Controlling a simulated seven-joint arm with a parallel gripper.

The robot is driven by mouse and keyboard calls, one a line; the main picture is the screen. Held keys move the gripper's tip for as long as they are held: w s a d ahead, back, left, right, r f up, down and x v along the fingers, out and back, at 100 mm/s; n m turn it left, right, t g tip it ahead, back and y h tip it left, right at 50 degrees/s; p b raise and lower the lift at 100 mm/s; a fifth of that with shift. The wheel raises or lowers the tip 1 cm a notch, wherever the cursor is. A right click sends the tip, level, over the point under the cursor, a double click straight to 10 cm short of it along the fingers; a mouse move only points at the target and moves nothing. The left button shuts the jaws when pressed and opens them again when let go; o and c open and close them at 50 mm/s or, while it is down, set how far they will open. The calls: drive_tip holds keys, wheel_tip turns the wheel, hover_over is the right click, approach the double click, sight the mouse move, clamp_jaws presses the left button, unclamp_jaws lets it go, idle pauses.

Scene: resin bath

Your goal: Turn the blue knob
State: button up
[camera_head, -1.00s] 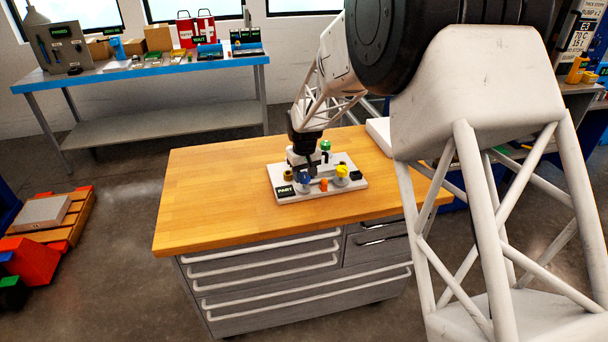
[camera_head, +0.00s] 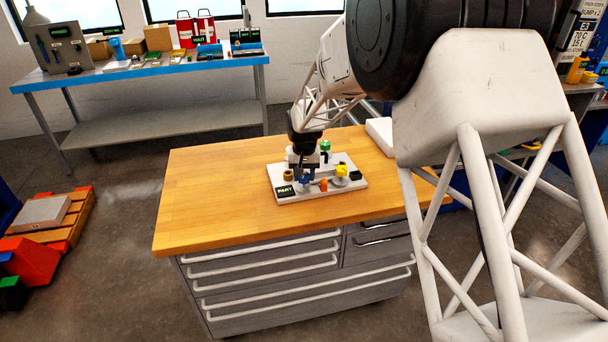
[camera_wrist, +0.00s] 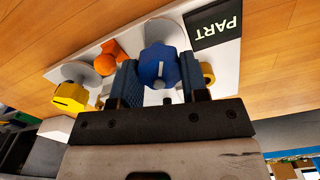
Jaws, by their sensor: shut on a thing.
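The blue knob (camera_wrist: 159,68) sits on a round grey dial on the white board (camera_wrist: 226,70), with a pale pointer mark on its face. My gripper (camera_wrist: 160,85) has one finger on each side of the blue knob in the wrist view and is shut on it. In the head view my gripper (camera_head: 305,172) reaches down over the board, and the blue knob (camera_head: 304,179) shows small and partly hidden beneath it. A black label reading PART (camera_wrist: 214,23) is beside the knob.
A yellow knob (camera_wrist: 70,97) and an orange knob (camera_wrist: 107,60) stand close by on the board. A green knob (camera_head: 325,145) is behind my gripper. The wooden bench top (camera_head: 210,200) is clear to the left.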

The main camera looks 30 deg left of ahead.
sight(304, 175)
drive_tip(key=o, duration=0.9)
drive_tip(key=shift+o, duration=0.2)
drive_tip(key=shift+r, duration=0.1)
drive_tip(key=shift+r, duration=3.85)
